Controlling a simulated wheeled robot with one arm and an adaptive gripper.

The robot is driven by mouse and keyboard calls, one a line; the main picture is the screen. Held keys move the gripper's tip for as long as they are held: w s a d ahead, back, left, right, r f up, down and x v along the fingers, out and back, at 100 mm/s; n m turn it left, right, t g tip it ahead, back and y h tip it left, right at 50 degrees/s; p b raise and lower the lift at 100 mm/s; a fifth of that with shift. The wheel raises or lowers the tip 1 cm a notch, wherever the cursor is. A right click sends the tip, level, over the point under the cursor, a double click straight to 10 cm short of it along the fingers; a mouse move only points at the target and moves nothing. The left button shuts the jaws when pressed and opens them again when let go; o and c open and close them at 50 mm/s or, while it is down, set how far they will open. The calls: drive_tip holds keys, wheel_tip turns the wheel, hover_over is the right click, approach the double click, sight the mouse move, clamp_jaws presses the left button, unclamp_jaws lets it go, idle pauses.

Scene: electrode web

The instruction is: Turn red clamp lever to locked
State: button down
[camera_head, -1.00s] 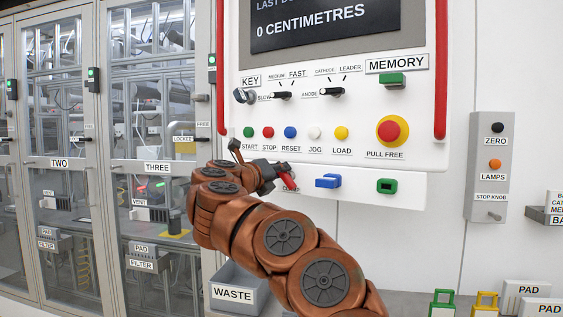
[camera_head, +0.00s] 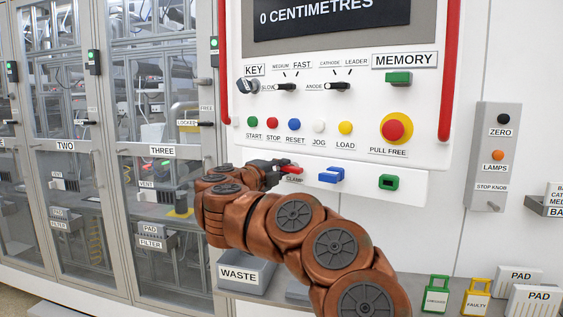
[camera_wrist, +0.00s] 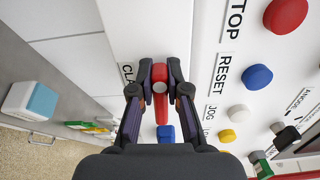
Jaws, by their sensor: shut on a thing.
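The red clamp lever (camera_head: 291,170) sits on the white ledge under the row of buttons, just above its CLAMP label (camera_head: 294,179). It points roughly to the right, towards a blue block (camera_head: 331,175). In the wrist view the red lever (camera_wrist: 160,108) lies between the two dark fingertips, its near end pointing to the blue block (camera_wrist: 165,132). My gripper (camera_wrist: 160,88) is shut on the lever, one finger on each side. In the head view my gripper (camera_head: 278,171) is at the lever and partly covers its left end.
The START, STOP and RESET buttons (camera_head: 294,125) are close above my gripper. A green-framed socket (camera_head: 389,182) is further right on the ledge. A grey WASTE bin (camera_head: 250,274) stands below my arm. Glass cabinets are at the left.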

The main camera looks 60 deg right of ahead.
drive_tip(key=shift+f+n, duration=0.1)
drive_tip(key=shift+n, duration=0.2)
idle(0.4)
drive_tip(key=c, duration=1.1)
unclamp_jaws()
drive_tip(key=shift+c, duration=0.2)
drive_tip(key=a, duration=1.2)
drive_tip(key=shift+s, duration=0.1)
